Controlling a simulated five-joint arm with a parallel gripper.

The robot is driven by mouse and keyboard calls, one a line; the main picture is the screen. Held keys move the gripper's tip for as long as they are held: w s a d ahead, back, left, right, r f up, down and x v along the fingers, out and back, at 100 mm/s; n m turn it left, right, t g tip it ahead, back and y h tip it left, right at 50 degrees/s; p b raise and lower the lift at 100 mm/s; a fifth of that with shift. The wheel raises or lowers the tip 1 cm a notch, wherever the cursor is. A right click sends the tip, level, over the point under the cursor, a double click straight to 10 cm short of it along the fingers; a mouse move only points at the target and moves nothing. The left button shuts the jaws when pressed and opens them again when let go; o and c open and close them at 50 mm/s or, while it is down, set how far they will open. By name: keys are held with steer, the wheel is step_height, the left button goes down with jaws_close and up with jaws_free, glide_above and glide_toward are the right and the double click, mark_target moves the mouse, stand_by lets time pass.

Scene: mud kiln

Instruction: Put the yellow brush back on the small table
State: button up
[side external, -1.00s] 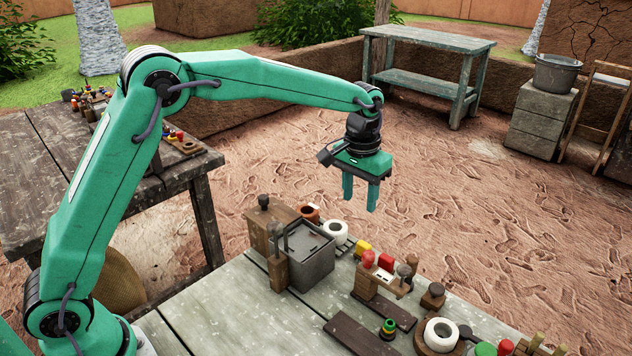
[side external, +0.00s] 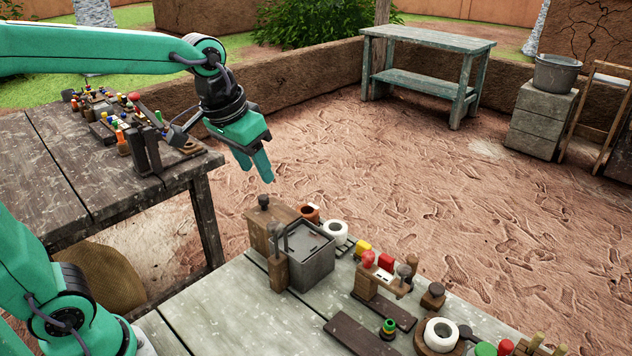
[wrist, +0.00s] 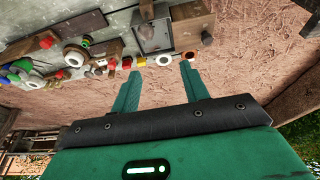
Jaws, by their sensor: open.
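My gripper (side external: 265,172) is open and hangs tilted in the air, beyond the front workbench and right of the dark table. In the wrist view my gripper's fingers (wrist: 160,68) stand apart with nothing held between them. I cannot pick out a yellow brush for certain. A small yellow piece (side external: 362,247) stands on the front workbench beside a red one; a yellow piece also shows in the wrist view (wrist: 141,61). Which table is the small one is unclear: a dark wooden table (side external: 45,190) is at left and a blue-grey table (side external: 425,42) at the back.
A grey lidded box (side external: 305,262), a white ring (side external: 335,232) and wooden holders crowd the front workbench (side external: 235,310). Small bottles and a dark wooden stand (side external: 145,150) occupy the dark table's far side. Bare mud floor (side external: 350,150) lies open between the tables.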

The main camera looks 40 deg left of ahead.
steer(key=s+a+f+t, duration=0.2)
steer(key=s+a+f, duration=0.1)
steer(key=s, duration=0.9)
steer(key=shift+w, duration=0.1)
stand_by(0.4)
